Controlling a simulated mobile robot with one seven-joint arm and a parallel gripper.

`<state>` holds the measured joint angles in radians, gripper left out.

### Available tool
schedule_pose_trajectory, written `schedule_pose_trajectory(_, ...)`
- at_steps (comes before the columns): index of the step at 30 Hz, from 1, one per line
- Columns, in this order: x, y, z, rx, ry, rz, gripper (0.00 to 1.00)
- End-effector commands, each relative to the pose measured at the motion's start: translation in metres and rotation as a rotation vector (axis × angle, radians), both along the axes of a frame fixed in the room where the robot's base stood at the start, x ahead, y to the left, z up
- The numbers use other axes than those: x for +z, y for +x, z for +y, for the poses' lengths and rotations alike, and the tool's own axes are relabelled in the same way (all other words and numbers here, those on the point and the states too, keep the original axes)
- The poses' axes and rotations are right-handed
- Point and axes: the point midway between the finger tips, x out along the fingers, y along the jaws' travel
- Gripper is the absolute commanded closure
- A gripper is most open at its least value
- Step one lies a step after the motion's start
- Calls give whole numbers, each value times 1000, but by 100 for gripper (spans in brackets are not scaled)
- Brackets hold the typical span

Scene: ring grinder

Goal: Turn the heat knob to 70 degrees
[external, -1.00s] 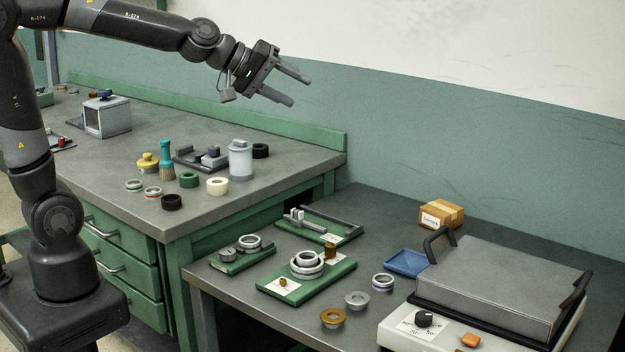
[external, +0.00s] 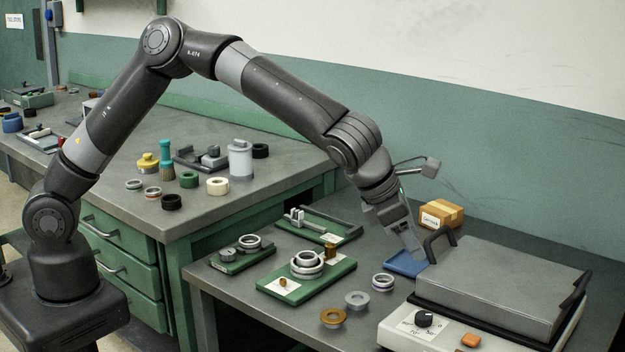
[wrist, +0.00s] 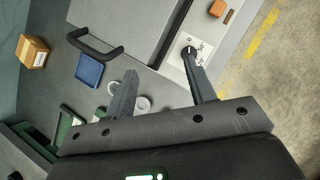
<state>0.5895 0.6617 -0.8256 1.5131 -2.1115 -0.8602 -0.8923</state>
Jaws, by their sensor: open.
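The heat knob (external: 424,319) is a small black dial on a white marked plate, at the front left of a grey-lidded hot plate (external: 490,290). In the wrist view the knob (wrist: 189,51) shows just beyond the tip of the right finger. The marks around it are too small to read surely. My gripper (external: 416,252) is open and empty, pointing down near the left lid handle and the blue tray.
A black lid handle (external: 439,243) stands close to my gripper. A blue tray (external: 400,264) and a cardboard box (external: 441,214) lie behind. An orange switch (external: 470,340) sits right of the knob. Loose rings (external: 357,300) and green fixtures (external: 337,280) lie to the left.

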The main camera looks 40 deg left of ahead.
Motion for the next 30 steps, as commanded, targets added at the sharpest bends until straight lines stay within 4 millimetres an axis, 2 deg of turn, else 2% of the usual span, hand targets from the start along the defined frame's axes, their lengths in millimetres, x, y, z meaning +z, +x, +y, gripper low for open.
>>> schedule_pose_trajectory(1,-11,-13,-6,24,11,60,49)
schedule_pose_trajectory(3,-20,-26,-9,55,26,121,49)
schedule_pose_trajectory(8,-32,-38,-12,82,43,179,49)
schedule_pose_trajectory(13,-51,-33,-18,83,44,181,49)
schedule_pose_trajectory(24,-112,-14,-36,81,42,178,49)
schedule_pose_trajectory(30,-126,-10,-40,82,41,176,49)
